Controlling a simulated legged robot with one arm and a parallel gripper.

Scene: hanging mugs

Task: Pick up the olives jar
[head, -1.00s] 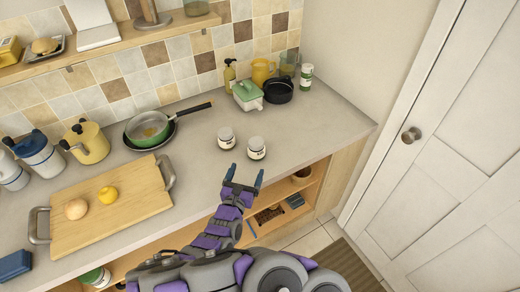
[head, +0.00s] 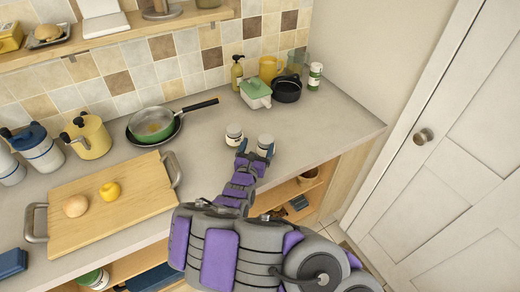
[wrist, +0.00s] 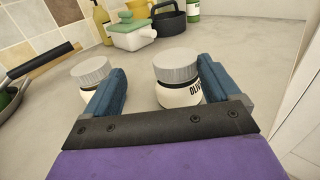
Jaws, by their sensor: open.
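The olives jar (wrist: 178,82) has a grey ribbed lid and a pale label with part of "OLIVES" showing in the wrist view. It stands upright on the counter between my two blue fingers, nearer the right one. In the head view it is the right one of two small jars (head: 265,141), partly hidden by my gripper (head: 256,151). My gripper, also seen in the wrist view (wrist: 162,76), is open, with nothing held. I cannot tell whether the right finger touches the jar.
A similar jar (wrist: 92,75) stands just outside my left finger, also at left in the head view (head: 234,131). Behind are a green-lidded dish (head: 255,94), a black pot (head: 287,90) and a frying pan (head: 155,124). A cutting board (head: 120,212) lies left. Counter right is clear.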

